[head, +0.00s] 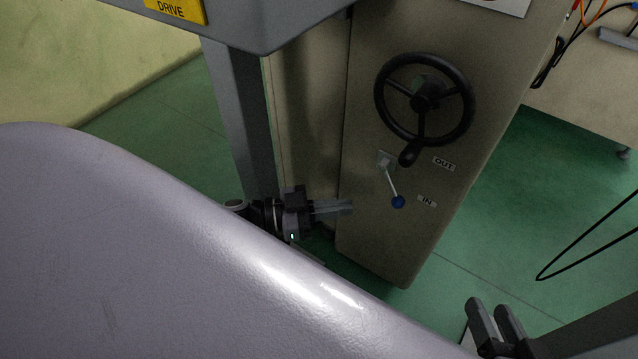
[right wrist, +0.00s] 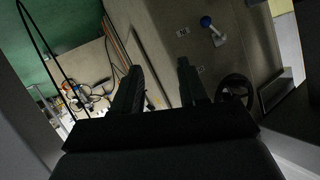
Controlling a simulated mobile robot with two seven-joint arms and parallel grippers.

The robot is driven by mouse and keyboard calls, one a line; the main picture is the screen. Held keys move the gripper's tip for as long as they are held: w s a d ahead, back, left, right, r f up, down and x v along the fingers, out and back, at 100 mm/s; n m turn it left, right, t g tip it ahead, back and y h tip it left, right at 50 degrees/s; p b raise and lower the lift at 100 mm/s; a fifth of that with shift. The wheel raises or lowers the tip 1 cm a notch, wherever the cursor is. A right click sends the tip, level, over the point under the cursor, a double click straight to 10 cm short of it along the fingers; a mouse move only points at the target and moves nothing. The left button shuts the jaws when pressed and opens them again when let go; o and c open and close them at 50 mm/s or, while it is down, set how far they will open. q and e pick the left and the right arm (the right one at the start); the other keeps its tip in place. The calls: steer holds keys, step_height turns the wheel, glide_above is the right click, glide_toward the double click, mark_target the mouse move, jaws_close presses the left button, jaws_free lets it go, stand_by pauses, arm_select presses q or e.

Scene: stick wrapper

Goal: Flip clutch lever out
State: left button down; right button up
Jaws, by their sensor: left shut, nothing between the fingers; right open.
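The clutch lever (head: 392,183) is a thin light rod with a blue knob (head: 398,202), on the front of a beige cabinet (head: 385,240). It hangs down, slightly right, with its knob beside the IN label (head: 427,200); the OUT label (head: 444,163) is higher. In the right wrist view, its blue knob (right wrist: 206,21) shows at the top, beyond the fingers. My left gripper (head: 348,207) is shut and empty, left of the knob and apart from it. My right gripper (head: 487,305) is open and empty, low and right of the cabinet; its fingers also show in the right wrist view (right wrist: 160,67).
A black handwheel (head: 424,100) with a crank handle sits above the lever. A large grey rounded surface (head: 180,260) fills the lower left. A grey post (head: 240,120) stands left of the cabinet. Green floor (head: 520,210) is open to the right, with a black cable loop (head: 580,250).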

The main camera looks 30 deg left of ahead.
mark_target(392, 202)
arm_select(q)
steer(key=b+x, duration=0.1)
steer(key=x, duration=0.6)
steer(key=shift+w+d+b, duration=0.2)
steer(key=shift+d+b, duration=0.05)
steer(key=shift+b, duration=0.1)
arm_select(e)
steer(key=shift+w+a+r+y, duration=0.1)
steer(key=shift+w+a+y, duration=0.1)
steer(key=shift+a, duration=0.15)
steer(key=shift+w+a+r+y, duration=0.1)
steer(key=shift+a+y, duration=0.1)
steer(key=shift+a, duration=0.1)
steer(key=shift+s+d+f, duration=0.15)
steer(key=shift+s+f, duration=0.05)
steer(key=shift+f, duration=0.1)
arm_select(q)
steer(key=shift+d, duration=0.15)
arm_select(e)
steer(key=shift+d+f, duration=0.15)
steer(key=shift+f, duration=0.05)
